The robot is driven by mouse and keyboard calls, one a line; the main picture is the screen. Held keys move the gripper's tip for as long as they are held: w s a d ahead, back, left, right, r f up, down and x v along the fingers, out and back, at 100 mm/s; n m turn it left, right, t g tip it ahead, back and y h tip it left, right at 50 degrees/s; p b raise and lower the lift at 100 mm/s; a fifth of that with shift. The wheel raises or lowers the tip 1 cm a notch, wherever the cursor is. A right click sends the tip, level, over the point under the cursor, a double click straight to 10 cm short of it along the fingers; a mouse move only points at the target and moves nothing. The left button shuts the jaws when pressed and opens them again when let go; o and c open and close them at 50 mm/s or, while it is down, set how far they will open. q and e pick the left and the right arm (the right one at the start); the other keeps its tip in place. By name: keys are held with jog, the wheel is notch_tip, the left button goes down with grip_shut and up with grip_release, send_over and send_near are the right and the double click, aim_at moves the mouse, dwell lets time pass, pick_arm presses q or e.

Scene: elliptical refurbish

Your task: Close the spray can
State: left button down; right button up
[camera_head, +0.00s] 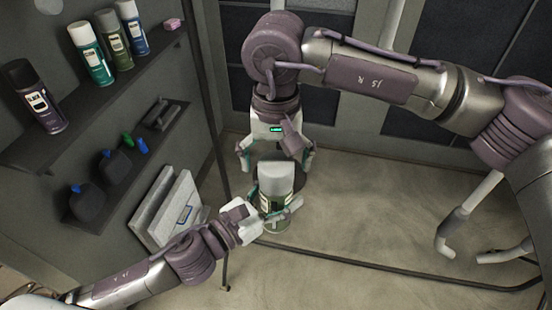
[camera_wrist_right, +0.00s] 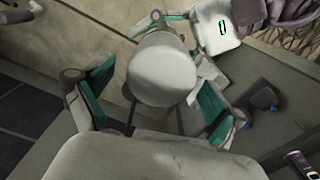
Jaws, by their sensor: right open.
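The spray can has a green, labelled body (camera_head: 276,208) and a pale, rounded cap (camera_head: 276,172) on top. It is held upright or nearly so, above the floor. My left gripper (camera_head: 269,208) comes in from the lower left and is closed around the body below the cap. My right gripper (camera_head: 276,155) points down just behind and above the cap, with its fingers spread. In the right wrist view the cap (camera_wrist_right: 162,72) fills the middle, between the teal-padded fingers of my right gripper (camera_wrist_right: 152,105). Whether the fingers touch it, I cannot tell.
A shelf unit on the left holds several spray cans, including a dark one (camera_head: 36,97) and a green one (camera_head: 90,52). A lower shelf carries dark bottles (camera_head: 114,166) with blue caps. Pale panels (camera_head: 166,207) lean below. Open floor (camera_head: 370,220) lies right.

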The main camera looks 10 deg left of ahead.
notch_tip(320, 180, up, 12)
dwell(0.5)
dwell(0.5)
